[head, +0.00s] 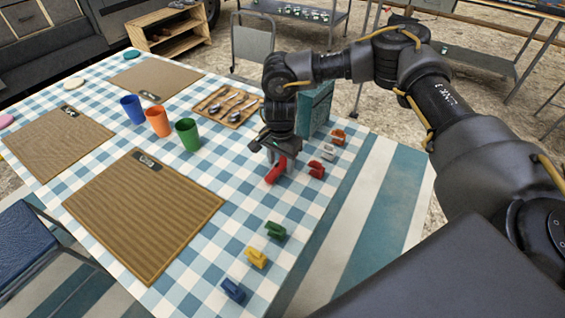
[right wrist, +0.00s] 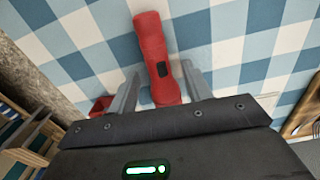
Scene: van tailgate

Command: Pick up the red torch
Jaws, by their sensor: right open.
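The red torch (head: 275,172) lies on the blue-and-white checked tablecloth, right of the green cup. In the right wrist view the torch (right wrist: 155,45) is a red cylinder with a wider head and a black patch on its side. My right gripper (head: 277,152) points down at the torch from above. In the right wrist view its two fingers (right wrist: 160,72) are apart, one on each side of the torch's near part, with visible gaps. The near end of the torch is hidden by the gripper body. My left gripper is not in view.
A teal box (head: 316,108) stands behind my wrist. A green cup (head: 188,134) stands left; a cutlery tray (head: 228,106) lies behind.

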